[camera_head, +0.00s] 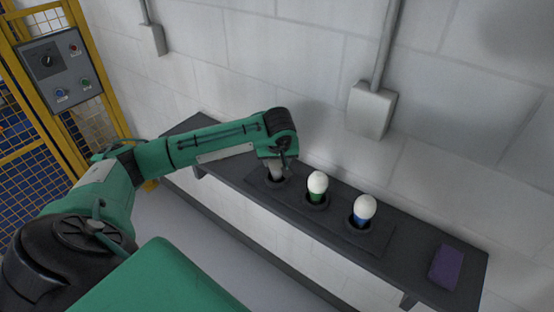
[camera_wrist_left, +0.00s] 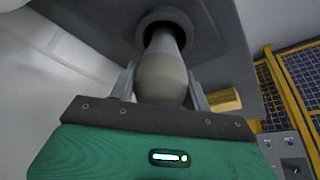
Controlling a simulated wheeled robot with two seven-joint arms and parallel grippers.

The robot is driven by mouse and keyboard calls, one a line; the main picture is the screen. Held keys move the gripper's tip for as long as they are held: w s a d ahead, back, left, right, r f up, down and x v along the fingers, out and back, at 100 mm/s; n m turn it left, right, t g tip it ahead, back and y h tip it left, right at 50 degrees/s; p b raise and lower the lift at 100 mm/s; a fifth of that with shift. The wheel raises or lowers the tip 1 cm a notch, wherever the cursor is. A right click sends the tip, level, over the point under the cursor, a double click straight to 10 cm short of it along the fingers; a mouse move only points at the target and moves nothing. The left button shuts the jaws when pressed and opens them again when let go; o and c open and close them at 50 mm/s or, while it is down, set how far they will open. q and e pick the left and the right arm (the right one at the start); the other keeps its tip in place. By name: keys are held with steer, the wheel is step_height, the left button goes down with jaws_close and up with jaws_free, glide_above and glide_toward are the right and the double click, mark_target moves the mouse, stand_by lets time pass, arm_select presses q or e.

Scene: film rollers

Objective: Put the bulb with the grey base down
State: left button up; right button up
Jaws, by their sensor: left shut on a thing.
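The bulb with the grey base (camera_head: 276,171) is at the leftmost socket of the dark holder (camera_head: 335,222) on the wall shelf. My left gripper (camera_head: 277,160) is shut on it from above and hides most of its globe. In the left wrist view the bulb (camera_wrist_left: 163,75) lies between the two fingers (camera_wrist_left: 162,88). Its narrow end points into the round dark socket (camera_wrist_left: 166,22); I cannot tell whether it is fully seated. My right gripper is not in view.
A white bulb with a green base (camera_head: 317,186) and one with a blue base (camera_head: 363,210) stand upright in the other sockets. A purple block (camera_head: 446,267) lies at the shelf's right end. The wall with a conduit box (camera_head: 371,110) is close behind.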

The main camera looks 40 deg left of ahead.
arm_select(q)
steer(key=shift+f, duration=0.1)
steer(key=o, duration=1)
steer(key=shift+r, duration=0.2)
steer(key=b+v, duration=0.2)
steer(key=v, duration=1)
steer(key=shift+f, duration=0.15)
